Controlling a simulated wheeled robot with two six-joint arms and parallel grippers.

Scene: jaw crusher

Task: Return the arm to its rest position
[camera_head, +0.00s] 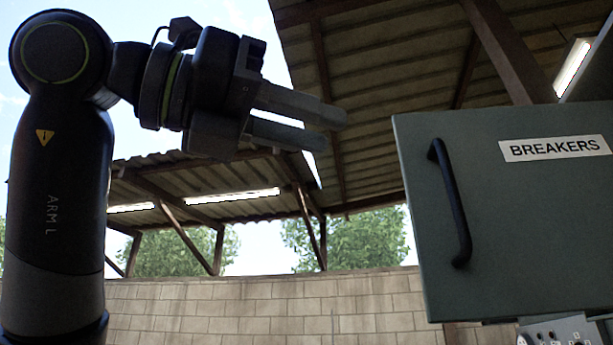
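My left gripper (328,129) is in the upper middle of the head view, at the end of my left arm, which comes up from the left edge. Its two grey fingers point right and slightly down. They look apart, with a narrow gap between them and nothing held. The fingertips show to the left of the grey breaker panel door (520,220), apart from its black handle (450,203) in the picture. My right gripper is not in view.
The door carries a "BREAKERS" label (555,148); a control panel (560,331) shows below it. A block wall (270,305) runs behind. A corrugated roof (390,70) on beams is overhead. Open space shows between gripper and door in the picture.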

